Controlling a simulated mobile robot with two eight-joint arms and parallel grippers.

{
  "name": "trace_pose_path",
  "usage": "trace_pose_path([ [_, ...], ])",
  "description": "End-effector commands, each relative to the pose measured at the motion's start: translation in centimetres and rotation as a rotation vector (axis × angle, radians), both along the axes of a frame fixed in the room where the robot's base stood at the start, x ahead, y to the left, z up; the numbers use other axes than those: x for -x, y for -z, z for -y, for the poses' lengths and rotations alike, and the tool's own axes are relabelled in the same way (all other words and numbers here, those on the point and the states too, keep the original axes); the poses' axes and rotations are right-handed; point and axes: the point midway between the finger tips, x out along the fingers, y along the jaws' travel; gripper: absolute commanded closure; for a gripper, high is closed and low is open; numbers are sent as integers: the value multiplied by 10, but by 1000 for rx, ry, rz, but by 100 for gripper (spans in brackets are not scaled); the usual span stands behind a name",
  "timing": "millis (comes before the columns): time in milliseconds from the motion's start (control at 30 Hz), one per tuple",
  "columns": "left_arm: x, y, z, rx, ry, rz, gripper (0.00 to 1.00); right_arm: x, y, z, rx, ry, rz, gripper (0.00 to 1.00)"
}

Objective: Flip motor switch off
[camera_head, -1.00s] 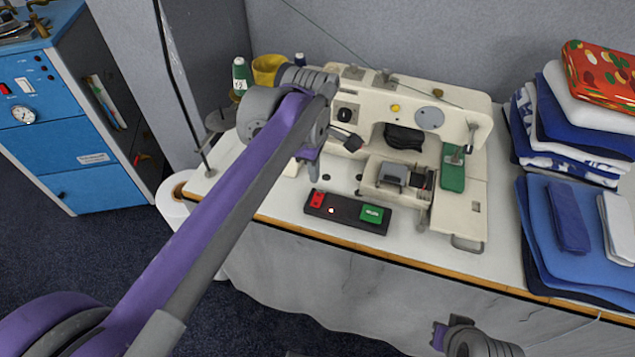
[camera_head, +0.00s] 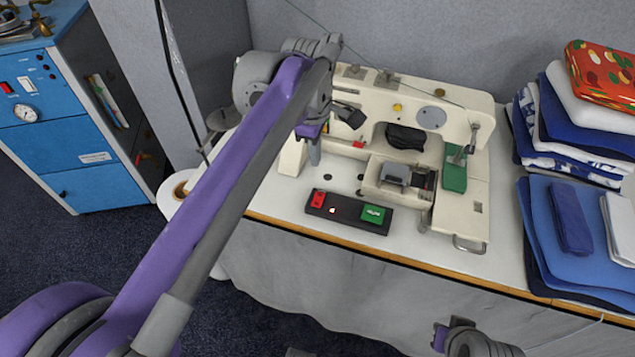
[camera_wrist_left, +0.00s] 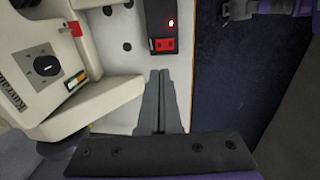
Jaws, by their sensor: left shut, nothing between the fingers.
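The motor switch is a dark box (camera_head: 345,208) at the front of the sewing machine's table. It has a red button (camera_head: 318,199) at its left end, a lit red lamp (camera_head: 332,211) and a green button (camera_head: 373,214). In the left wrist view the red button (camera_wrist_left: 164,45) and the glowing lamp (camera_wrist_left: 171,22) lie just beyond my fingertips. My left gripper (camera_head: 315,160) is shut and empty, with its fingers pointing down near the red button. In the left wrist view the shut fingers (camera_wrist_left: 161,75) seem apart from the button. Part of my right gripper (camera_head: 440,337) shows at the bottom edge; its jaws are unclear.
The cream sewing machine (camera_head: 400,115) stands close behind the switch. Folded blue cloths (camera_head: 570,225) lie at the right. A blue cabinet (camera_head: 60,150) stands at the left. The table's wooden front edge (camera_head: 300,245) runs below the switch, with bare tabletop around the box.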

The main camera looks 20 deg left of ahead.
Motion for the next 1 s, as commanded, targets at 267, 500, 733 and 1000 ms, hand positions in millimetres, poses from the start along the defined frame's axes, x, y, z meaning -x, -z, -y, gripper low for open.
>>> trace_pose_path([
  [267,-1,12,0,0,0,0,100,0,2,0,0,0,-1,100],
  [500,-7,59,0,0,0,-1,100,1,10,0,0,0,-3,100],
  [733,-13,106,1,0,0,-1,100,1,18,0,0,0,-6,100],
  [1000,-17,136,1,0,0,0,100,1,23,0,0,0,-7,100],
])
